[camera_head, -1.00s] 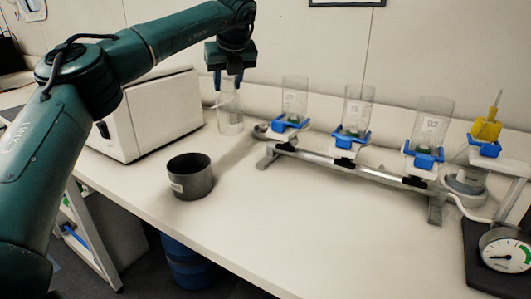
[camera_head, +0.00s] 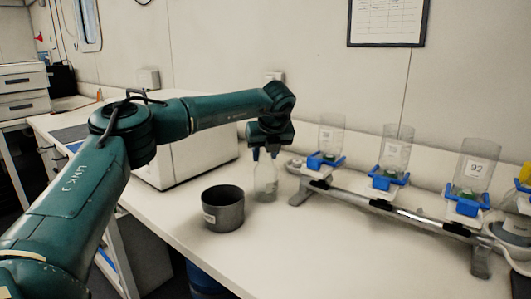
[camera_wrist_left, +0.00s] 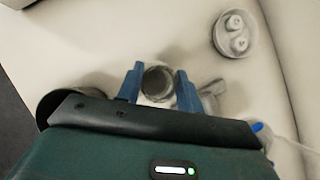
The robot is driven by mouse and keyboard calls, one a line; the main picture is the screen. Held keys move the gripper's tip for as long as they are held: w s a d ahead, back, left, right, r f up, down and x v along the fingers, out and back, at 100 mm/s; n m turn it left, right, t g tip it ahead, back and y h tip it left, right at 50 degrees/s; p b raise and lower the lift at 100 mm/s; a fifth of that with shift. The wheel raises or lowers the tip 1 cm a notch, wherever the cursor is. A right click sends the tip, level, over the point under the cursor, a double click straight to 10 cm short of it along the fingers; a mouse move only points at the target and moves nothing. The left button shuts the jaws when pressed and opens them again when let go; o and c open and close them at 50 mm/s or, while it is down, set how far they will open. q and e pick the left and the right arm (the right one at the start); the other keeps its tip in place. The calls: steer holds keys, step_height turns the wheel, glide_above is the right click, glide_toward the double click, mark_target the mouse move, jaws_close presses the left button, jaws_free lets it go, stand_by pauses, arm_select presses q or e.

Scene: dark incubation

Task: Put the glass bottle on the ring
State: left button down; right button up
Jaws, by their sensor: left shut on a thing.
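The clear glass bottle (camera_head: 265,182) is upright in the head view, between the dark mug and the left end of the rack. My left gripper (camera_head: 265,153) is shut on its upper part, from above. In the left wrist view, the two blue fingers (camera_wrist_left: 159,83) stand on either side of the bottle's round mouth (camera_wrist_left: 157,82). I cannot tell whether its base touches the table. A small grey round piece (camera_head: 294,164) sits by the rack's left end; I cannot tell whether it is the ring. My right gripper is not in view.
The dark mug (camera_head: 222,211) stands close in front of the bottle. The metal rack (camera_head: 385,205) with blue clips and clear cylinders runs to the right. A white box (camera_head: 190,160) stands behind my left arm. The table (camera_head: 310,250) in front of the rack is clear.

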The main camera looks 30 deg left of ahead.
arm_select(q)
steer(key=c, duration=1.4)
jaws_free()
steer(key=shift+f, duration=0.1)
steer(key=o, duration=0.5)
